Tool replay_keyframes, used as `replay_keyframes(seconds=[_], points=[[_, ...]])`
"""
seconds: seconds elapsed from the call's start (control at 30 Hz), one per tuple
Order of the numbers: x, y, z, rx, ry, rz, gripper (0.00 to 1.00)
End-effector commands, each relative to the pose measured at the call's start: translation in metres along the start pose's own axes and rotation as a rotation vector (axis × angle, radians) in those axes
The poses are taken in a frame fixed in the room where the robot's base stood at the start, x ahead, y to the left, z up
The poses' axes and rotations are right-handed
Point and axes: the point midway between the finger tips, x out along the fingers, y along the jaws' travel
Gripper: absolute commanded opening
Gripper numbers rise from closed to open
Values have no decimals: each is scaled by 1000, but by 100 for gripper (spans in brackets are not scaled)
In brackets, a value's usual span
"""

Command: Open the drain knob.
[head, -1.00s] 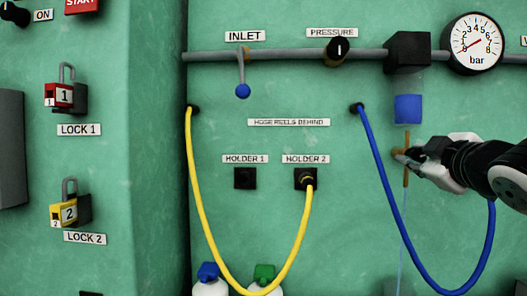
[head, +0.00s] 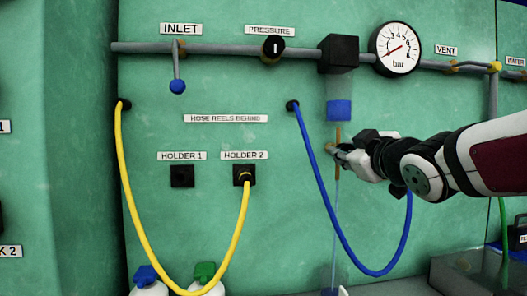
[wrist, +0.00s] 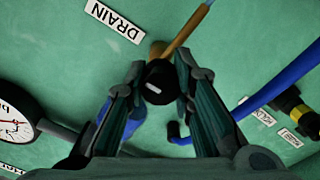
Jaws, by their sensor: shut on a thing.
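The drain knob (wrist: 160,82) is black with a short white mark and sits on a brass fitting. The DRAIN label (wrist: 114,20) is beside it in the wrist view. My gripper (wrist: 159,90) is shut on the knob, one finger on either side. In the head view my gripper (head: 334,151) is at the brass drain pipe (head: 338,138), under the blue-bottomed filter bowl (head: 339,110); there the knob is hidden by my fingers. A thin light-blue line (head: 336,215) runs straight down below the brass pipe.
The blue hose (head: 318,190) loops behind and below my arm. The yellow hose (head: 122,190) ends in holder 2 (head: 244,174). The gauge (head: 395,49) and grey pipe (head: 220,50) are above. Bottles with blue and green tops (head: 204,272) stand below left.

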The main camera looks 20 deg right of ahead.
Motion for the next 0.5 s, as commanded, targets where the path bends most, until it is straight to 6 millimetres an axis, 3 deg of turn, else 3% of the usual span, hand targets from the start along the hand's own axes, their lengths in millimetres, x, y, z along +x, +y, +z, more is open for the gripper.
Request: replay_keyframes(seconds=[0.07,0.1,0.17,0.5], points=[[0,-1,1,1,-3,-2,0],[0,-1,1,1,-3,-2,29],[0,-1,1,1,-3,-2,43],[-1,0,0,0,-1,0,43]])
